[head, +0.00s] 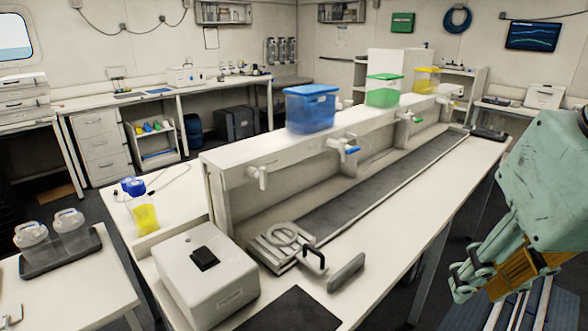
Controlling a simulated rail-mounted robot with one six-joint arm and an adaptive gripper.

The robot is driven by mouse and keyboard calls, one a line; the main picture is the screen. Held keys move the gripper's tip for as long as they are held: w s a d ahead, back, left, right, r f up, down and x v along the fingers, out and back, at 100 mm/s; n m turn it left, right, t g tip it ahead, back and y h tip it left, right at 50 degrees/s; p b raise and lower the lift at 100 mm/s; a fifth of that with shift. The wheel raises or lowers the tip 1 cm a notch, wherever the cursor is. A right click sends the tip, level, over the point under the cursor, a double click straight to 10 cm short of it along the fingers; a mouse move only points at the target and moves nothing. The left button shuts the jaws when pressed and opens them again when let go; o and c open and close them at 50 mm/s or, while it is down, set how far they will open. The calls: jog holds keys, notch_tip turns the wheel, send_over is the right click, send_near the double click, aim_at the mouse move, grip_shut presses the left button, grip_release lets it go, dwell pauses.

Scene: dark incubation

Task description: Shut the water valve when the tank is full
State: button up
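A blue lidded tank (311,108), a green lidded tank (384,91) and a yellow lidded tank (427,80) stand along the top of the long white raised ledge (228,168). On the ledge's front face are a white tap (261,176), a tap with a blue handle (348,148) and a tap with a green handle (409,117). I cannot tell the water level in the tanks or whether any valve is open. My gripper (466,283) hangs at the lower right, off the bench and apart from the taps. Its fingers are seen side-on, so their opening is unclear.
A dark trough (377,194) runs below the taps. A white box (205,276) with a black switch, a grey metal device (281,247) and a bottle of yellow liquid (144,214) stand at the near left. Two clear jars sit on a dark tray (62,257).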

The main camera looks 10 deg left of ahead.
jog(key=w+a+r+n+y+p, duration=0.1)
jog(key=w+a+r+n+p, duration=0.25)
jog(key=w+a+p, duration=0.45)
jog(key=w+a+r+n+y+p, duration=0.1)
jog(key=w+a+r+n+p, duration=0.2)
jog(key=w+a, duration=0.75)
jog(key=w+a+r+n+y+p, duration=0.1)
jog(key=w+a+r+p, duration=0.5)
jog(key=w, duration=0.6)
jog(key=n+g+p, duration=0.1)
jog(key=n+p, duration=0.1)
jog(key=p, duration=0.1)
send_near(265, 171)
jog(key=r, duration=0.2)
jog(key=shift+s+d+f, duration=0.1)
jog(key=shift+d+f, duration=0.05)
jog(key=shift+d, duration=0.05)
jog(key=shift+f, duration=0.15)
jog(key=shift+x, duration=6.75)
jog(key=shift+s, duration=0.1)
jog(key=shift+c, duration=0.2)
grip_shut()
